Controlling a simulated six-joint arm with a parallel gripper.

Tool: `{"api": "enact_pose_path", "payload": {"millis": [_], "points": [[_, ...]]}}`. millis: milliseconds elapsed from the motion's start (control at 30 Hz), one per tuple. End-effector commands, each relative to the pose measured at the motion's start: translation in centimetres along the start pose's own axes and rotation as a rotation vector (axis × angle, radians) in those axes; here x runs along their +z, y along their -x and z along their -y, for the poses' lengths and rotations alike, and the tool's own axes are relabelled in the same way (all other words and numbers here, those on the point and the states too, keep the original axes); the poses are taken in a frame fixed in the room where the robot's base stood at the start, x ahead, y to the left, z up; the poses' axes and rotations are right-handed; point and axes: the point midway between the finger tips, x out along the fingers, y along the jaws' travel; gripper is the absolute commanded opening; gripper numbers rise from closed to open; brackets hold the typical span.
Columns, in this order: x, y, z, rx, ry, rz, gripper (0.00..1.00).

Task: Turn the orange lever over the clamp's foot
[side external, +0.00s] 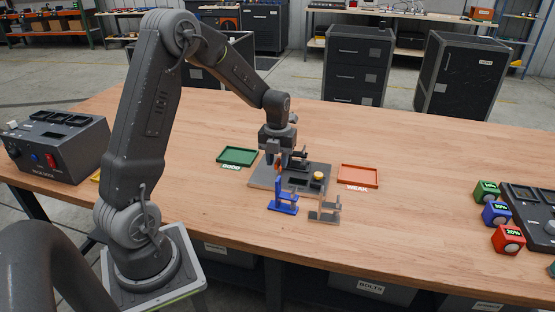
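My gripper (283,158) points down over the left part of a grey base plate (262,182) on the wooden bench. A small orange piece (278,169), which looks like the lever, shows just below and beside the gripper. Whether the fingers touch it, and whether they are open or shut, is too small to tell. A blue clamp-like stand (284,207) is at the plate's front edge, its upright just below the orange piece. A grey stand of similar shape (325,214) is to its right. I cannot make out which part is the clamp's foot.
A yellow round knob (319,176) sits on the plate's right part. A green tray (237,156) marked GOOD lies left of the plate, an orange tray (358,176) marked WEAK right. Coloured cubes (496,213) and a dark console (535,216) stand far right; the bench (420,215) between is clear.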

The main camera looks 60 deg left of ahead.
Motion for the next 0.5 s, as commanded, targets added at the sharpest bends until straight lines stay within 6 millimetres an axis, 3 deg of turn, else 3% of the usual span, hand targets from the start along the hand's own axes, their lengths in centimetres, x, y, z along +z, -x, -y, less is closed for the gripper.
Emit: {"api": "enact_pose_path", "payload": {"millis": [300,500], "points": [[0.0,0.1,0.0,0.000,0.001,-0.001,0.36],[0.0,2.7,0.0,-0.001,0.001,0.004,0.36]]}}
